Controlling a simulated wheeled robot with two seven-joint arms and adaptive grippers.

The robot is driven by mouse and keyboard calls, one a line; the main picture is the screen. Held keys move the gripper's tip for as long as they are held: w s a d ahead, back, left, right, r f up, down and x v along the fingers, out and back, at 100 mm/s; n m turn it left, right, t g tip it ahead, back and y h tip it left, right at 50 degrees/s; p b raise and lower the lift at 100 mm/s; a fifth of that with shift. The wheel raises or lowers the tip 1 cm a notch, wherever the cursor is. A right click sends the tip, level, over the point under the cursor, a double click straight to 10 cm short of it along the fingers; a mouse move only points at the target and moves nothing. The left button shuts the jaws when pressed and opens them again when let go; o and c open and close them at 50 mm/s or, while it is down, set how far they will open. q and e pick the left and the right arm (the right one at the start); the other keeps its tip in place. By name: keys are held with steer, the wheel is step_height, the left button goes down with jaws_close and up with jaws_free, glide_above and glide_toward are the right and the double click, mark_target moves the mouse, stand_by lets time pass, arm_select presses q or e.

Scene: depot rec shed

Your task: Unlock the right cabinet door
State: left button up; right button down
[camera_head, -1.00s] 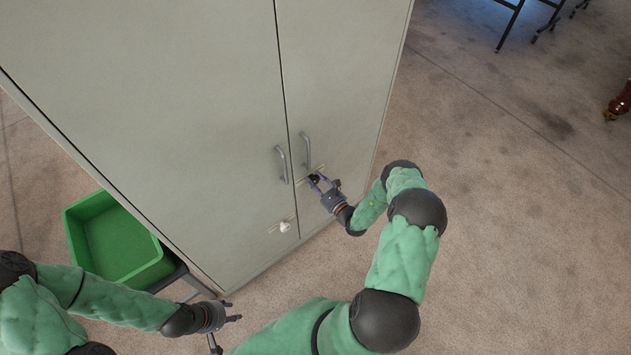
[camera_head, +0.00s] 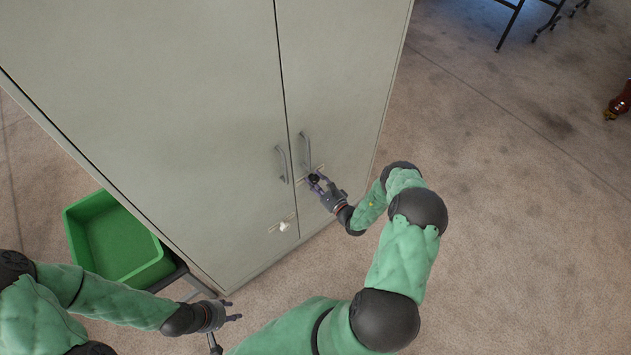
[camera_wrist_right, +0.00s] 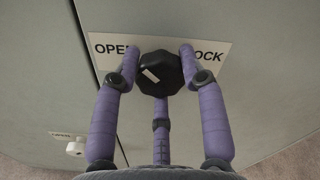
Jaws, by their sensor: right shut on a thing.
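The right cabinet door (camera_head: 345,75) is closed. Its black faceted lock knob (camera_wrist_right: 160,74) sits on a white label (camera_wrist_right: 215,48) with OPEN on the left and LOCK on the right. A small pale mark shows on the knob's face, left of its middle. My right gripper (camera_head: 316,180) is at this knob, below the right door's handle (camera_head: 306,150). In the wrist view its purple fingers (camera_wrist_right: 160,70) are shut around the knob, one on each side and one below. My left gripper (camera_head: 234,311) is open and empty, low in front of the cabinet.
The left cabinet door (camera_head: 190,110) is closed and has a white knob (camera_head: 284,226) with its own label, low near the seam. A green bin (camera_head: 115,240) stands at the cabinet's left.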

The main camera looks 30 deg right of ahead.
steer(key=c, duration=0.7)
jaws_free()
steer(key=s, duration=1.2)
steer(key=shift+d, duration=0.45)
